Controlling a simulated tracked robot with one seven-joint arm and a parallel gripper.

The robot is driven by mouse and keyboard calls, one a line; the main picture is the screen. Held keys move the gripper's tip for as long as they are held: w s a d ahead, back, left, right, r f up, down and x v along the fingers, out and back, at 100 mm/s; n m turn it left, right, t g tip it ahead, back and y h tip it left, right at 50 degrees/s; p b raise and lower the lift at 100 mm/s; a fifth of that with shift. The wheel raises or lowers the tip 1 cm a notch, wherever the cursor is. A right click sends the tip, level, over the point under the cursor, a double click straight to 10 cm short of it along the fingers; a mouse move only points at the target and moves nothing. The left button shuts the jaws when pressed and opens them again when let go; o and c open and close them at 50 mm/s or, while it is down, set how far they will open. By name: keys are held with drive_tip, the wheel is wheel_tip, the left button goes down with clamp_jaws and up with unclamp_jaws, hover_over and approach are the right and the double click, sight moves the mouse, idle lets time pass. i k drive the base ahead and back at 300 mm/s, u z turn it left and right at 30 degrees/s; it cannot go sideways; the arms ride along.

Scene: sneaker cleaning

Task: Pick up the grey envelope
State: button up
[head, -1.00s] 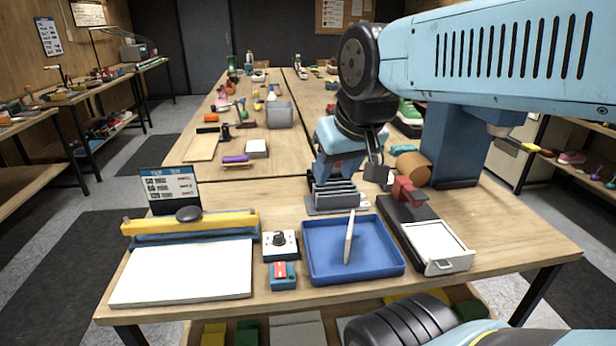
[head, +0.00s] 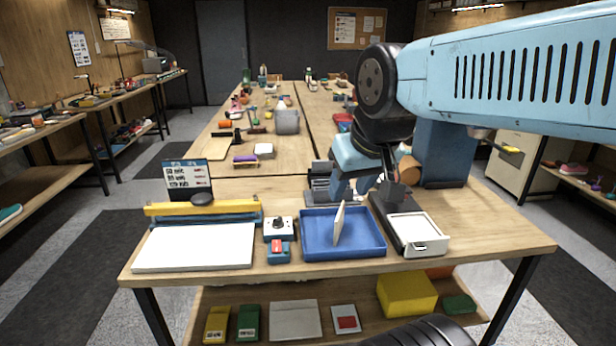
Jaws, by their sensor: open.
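A pale grey flat piece (head: 295,320) with a fold line across it lies on the shelf under the table's front edge, and it looks like the grey envelope. My gripper (head: 368,188) is above the tabletop, behind and right of the blue tray (head: 372,250), well above and away from the envelope. It is open, with nothing seen between its fingers. A thin beige piece (head: 339,223) leans upright in the blue tray.
On the shelf, yellow and green boxes (head: 248,322) stand left of the envelope; a white card with a red patch (head: 345,319) and a yellow block (head: 407,294) lie right. Above are a white board (head: 195,247), a dial box (head: 278,228) and a black device with white drawer (head: 418,232).

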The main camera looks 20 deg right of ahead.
sight(321, 166)
drive_tip(key=z, duration=0.15)
drive_tip(key=i, duration=0.85)
drive_tip(key=u, duration=0.05)
